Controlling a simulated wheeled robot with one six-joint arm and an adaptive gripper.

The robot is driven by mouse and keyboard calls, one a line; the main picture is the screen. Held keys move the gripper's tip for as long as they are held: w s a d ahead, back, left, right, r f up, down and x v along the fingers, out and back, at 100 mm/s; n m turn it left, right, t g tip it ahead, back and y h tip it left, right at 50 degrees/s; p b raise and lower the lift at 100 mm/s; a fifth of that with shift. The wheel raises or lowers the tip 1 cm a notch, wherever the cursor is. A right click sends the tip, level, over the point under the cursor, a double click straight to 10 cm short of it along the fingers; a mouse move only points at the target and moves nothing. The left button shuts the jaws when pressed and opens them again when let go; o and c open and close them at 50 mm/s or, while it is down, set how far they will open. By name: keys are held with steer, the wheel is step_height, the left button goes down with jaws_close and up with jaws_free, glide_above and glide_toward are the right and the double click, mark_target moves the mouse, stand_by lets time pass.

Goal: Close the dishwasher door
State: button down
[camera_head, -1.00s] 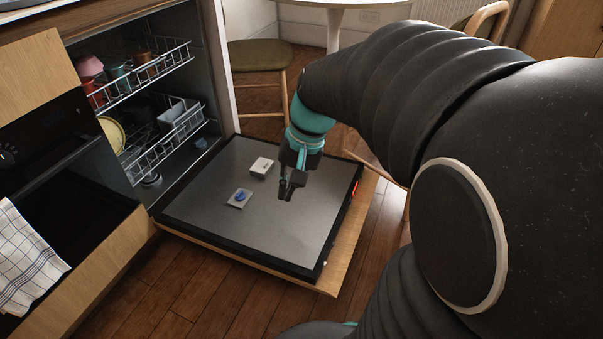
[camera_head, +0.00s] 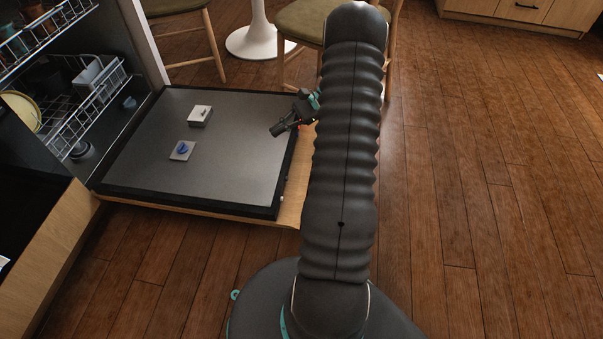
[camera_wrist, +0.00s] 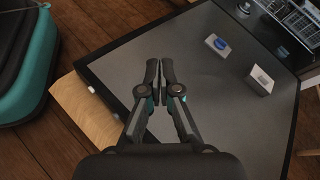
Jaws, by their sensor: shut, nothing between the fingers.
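The dishwasher door (camera_head: 232,163) is folded down flat, its grey inner face up and its wooden outer panel underneath. It also fills much of the wrist view (camera_wrist: 215,125). The dishwasher (camera_head: 150,45) stands open at the left, with its racks showing. My gripper (camera_head: 275,131) is above the door near its outer edge, right of the detergent compartment. In the wrist view my gripper (camera_wrist: 159,62) has its fingers together, with nothing between them, over the door's inner face. Whether the fingers touch the door is not clear.
The upper rack (camera_head: 45,40) and lower rack (camera_head: 88,110) hold dishes and stay inside the dishwasher. Chairs (camera_head: 305,20) and a white table base (camera_head: 255,40) stand behind the door. The wooden floor (camera_head: 490,200) at right is clear.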

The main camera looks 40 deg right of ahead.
mark_target(302, 172)
steer(key=s+d+f+m+t, duration=0.1)
steer(key=d+f, duration=0.1)
steer(key=f, duration=0.2)
steer(key=d+f+m+t+y+b, duration=0.1)
steer(key=d+f+m+t, duration=0.1)
steer(key=d+f, duration=0.1)
steer(key=s+d+f+m+t, duration=0.1)
steer(key=d+f+t, duration=0.1)
steer(key=f, duration=0.4)
steer(key=shift+s+d+f+m+y, duration=0.1)
steer(key=shift+s+d+m+y, duration=0.25)
steer(key=shift+d, duration=0.3)
steer(key=s+d+f+m+t+h+b, duration=0.1)
steer(key=s+d+f+m+t, duration=0.25)
steer(key=f, duration=0.35)
steer(key=s+d+f+m+t+h+b, duration=0.1)
steer(key=s+d+f+m+t, duration=0.2)
steer(key=f, duration=0.4)
steer(key=shift+t, duration=0.45)
steer(key=x, duration=0.7)
steer(key=p+x, duration=0.1)
steer(key=x, duration=0.2)
steer(key=shift+a+r, duration=0.3)
steer(key=shift+a, duration=0.3)
steer(key=shift+s, duration=0.1)
